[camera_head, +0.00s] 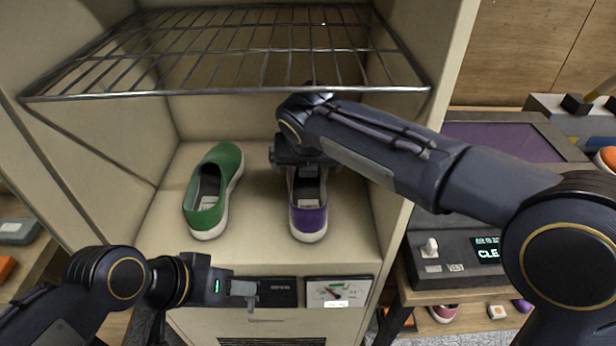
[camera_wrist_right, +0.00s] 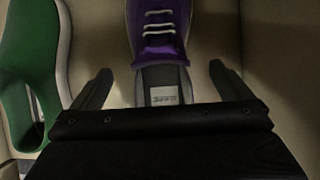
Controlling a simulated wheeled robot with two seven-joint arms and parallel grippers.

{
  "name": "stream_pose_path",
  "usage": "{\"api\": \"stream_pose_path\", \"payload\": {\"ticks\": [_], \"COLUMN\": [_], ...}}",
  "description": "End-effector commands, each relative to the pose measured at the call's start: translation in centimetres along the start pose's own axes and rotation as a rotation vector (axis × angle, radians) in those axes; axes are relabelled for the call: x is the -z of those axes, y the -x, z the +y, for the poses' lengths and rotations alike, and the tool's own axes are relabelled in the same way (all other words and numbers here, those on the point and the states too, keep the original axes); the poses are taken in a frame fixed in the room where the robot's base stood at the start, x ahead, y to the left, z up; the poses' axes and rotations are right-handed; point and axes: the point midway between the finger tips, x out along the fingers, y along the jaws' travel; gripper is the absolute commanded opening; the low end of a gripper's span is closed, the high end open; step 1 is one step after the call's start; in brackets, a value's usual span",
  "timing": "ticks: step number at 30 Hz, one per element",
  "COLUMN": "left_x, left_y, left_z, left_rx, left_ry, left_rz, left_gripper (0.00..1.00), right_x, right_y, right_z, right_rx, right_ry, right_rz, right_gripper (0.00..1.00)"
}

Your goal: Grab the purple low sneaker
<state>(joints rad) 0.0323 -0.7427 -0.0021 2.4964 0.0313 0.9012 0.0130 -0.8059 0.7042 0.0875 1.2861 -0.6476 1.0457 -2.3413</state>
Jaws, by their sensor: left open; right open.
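The purple low sneaker (camera_head: 309,220) stands on the cabinet floor (camera_head: 262,235), its purple end toward me and the rest partly hidden by my right arm. In the right wrist view the purple sneaker (camera_wrist_right: 160,48) has pale laces and a grey insole with a white label. My right gripper (camera_head: 305,168) is above it; its open fingers (camera_wrist_right: 158,80) show on either side of the shoe, with gaps visible. My left gripper (camera_head: 248,290) is open and empty in front of the cabinet's control panel.
A green shoe (camera_head: 213,190) stands left of the purple sneaker; it also shows in the right wrist view (camera_wrist_right: 28,80). A wire rack (camera_head: 240,60) spans the cabinet above. A machine with a lit display (camera_head: 487,250) stands to the right. Cabinet walls bound both sides.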

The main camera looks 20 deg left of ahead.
Motion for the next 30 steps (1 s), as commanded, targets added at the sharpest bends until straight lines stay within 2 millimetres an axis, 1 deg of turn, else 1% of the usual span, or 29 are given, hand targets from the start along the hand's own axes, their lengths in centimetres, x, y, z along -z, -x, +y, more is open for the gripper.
{"api": "stream_pose_path", "payload": {"ticks": [5,6,12,15,18,23,24,25,30], "left_x": [0.1,0.1,-0.1,-0.1,-0.1,-0.1,-0.1,-0.1,-0.1], "left_y": [0.2,0.2,-0.1,-0.2,-0.2,-0.2,-0.2,-0.2,-0.2], "left_z": [0.1,0.1,-0.1,-0.1,-0.1,-0.1,-0.1,-0.1,-0.1], "left_rx": [0.0,0.0,0.0,0.0,0.0,0.0,0.0,0.0,0.0], "left_ry": [0.0,0.0,0.0,0.0,0.0,0.0,0.0,0.0,0.0], "left_rz": [0.0,0.0,0.0,0.0,0.0,0.0,0.0,0.0,0.0], "left_gripper": [0.49,0.49,0.49,0.49,0.49,0.49,0.49,0.49,0.49], "right_x": [-1.0,-1.3,-1.1,-1.1,-1.1,-1.1,-1.1,-1.1,-1.1], "right_y": [-0.6,-1.0,-4.4,-5.4,-5.7,-5.7,-5.7,-5.7,-5.7], "right_z": [0.0,-0.1,-0.1,-0.1,-0.1,-0.1,-0.1,-0.1,0.0], "right_rx": [0.001,0.002,0.002,0.001,0.001,0.0,0.0,0.0,0.0], "right_ry": [-0.001,0.0,0.0,-0.001,-0.001,-0.001,-0.001,-0.001,0.0], "right_rz": [0.001,0.001,0.002,0.0,0.0,0.0,0.0,0.0,0.0], "right_gripper": [0.98,0.98,0.98,0.98,0.98,0.98,0.97,0.93,0.71]}}
